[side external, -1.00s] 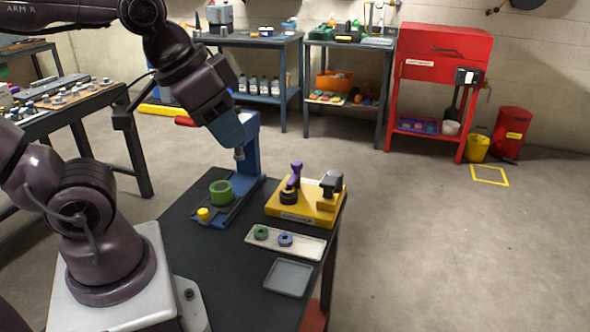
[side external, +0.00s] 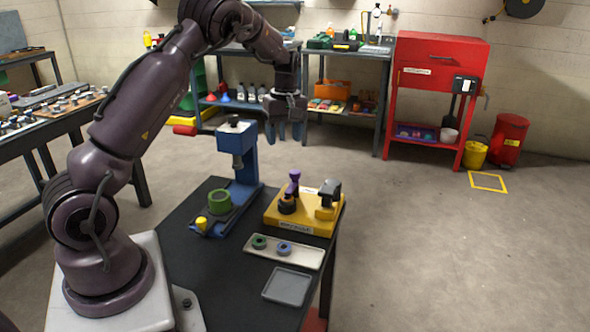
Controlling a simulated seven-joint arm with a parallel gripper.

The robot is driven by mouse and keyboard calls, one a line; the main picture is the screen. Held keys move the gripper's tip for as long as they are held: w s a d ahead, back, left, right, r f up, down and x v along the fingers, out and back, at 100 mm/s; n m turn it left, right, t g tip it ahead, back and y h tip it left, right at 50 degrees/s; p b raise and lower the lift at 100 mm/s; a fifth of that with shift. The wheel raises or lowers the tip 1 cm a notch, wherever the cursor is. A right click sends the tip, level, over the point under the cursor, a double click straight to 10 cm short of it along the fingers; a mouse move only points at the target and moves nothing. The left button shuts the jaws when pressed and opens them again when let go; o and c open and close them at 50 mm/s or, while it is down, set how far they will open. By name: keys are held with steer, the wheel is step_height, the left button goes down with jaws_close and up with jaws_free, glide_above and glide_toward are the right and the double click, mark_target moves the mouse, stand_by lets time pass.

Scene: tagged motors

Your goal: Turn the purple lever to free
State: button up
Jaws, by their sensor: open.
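The purple lever (side external: 294,180) stands upright on the left part of the yellow fixture (side external: 305,213), beside a dark round part (side external: 287,204). A black clamp-like block (side external: 329,193) stands on the right part of the same fixture. My gripper (side external: 285,136) hangs in the air above and behind the fixture, pointing down. Its fingers are apart and nothing shows between them. It is clear of the lever. The label on the fixture's front is too small to read.
A blue press (side external: 243,155) with a green ring (side external: 219,201) and a yellow knob (side external: 201,223) stands left of the fixture.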

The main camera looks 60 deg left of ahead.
mark_target(295, 171)
steer(key=w+f+n, duration=0.1)
steer(key=f, duration=0.3)
steer(key=w+a+f+n, duration=0.1)
steer(key=f+n, duration=0.1)
steer(key=f, duration=0.1)
steer(key=w+f+n, duration=0.1)
steer(key=f, duration=0.3)
steer(key=shift+w+a+f+n+t, duration=0.3)
steer(key=shift+n, duration=0.1)
steer(key=c, duration=0.9)
